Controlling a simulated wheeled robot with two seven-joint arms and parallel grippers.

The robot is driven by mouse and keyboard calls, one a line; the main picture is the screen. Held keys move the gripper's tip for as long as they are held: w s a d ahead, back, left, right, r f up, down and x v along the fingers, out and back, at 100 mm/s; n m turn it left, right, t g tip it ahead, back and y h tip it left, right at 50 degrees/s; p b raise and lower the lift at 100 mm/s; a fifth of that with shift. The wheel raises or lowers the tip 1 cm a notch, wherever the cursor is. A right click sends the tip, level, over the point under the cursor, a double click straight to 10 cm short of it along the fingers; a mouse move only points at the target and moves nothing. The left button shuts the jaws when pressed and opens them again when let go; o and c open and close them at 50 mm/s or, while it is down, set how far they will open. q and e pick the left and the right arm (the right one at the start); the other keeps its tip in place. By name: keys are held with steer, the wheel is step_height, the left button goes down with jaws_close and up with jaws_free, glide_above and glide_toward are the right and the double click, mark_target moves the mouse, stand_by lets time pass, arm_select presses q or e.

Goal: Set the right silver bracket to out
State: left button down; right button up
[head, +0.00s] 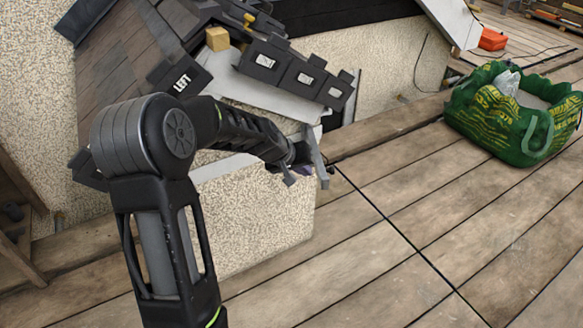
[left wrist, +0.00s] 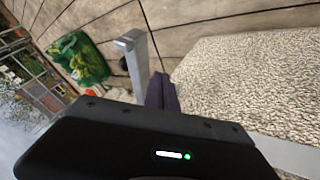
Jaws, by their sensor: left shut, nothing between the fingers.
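A silver bracket (head: 317,160) shows at the right end of the roof model's lower edge, partly behind my left gripper. In the left wrist view a silver bar with a bent end (left wrist: 137,62) stands just left of the fingers. My left gripper (head: 304,170) is shut and empty, close beside the bracket; I cannot tell whether they touch. Its dark purple fingers show in the left wrist view (left wrist: 161,92). A block marked LEFT (head: 182,84) sits on the roof model's left part. My right gripper is in neither view.
Dark tiles (head: 300,75) line the roof edge above a pale board (head: 262,93). The speckled wall (head: 265,215) stands below. A green bag (head: 510,125) and an orange box (head: 492,39) lie right on the planks. The plank floor (head: 420,220) in front is clear.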

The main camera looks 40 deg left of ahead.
arm_select(q)
steer(key=shift+w+d, duration=0.4)
steer(key=w+d+p, duration=0.4)
steer(key=w+d, duration=0.1)
steer(key=shift+d+r, duration=0.15)
steer(key=shift+w+d, duration=0.2)
steer(key=shift+w, duration=0.05)
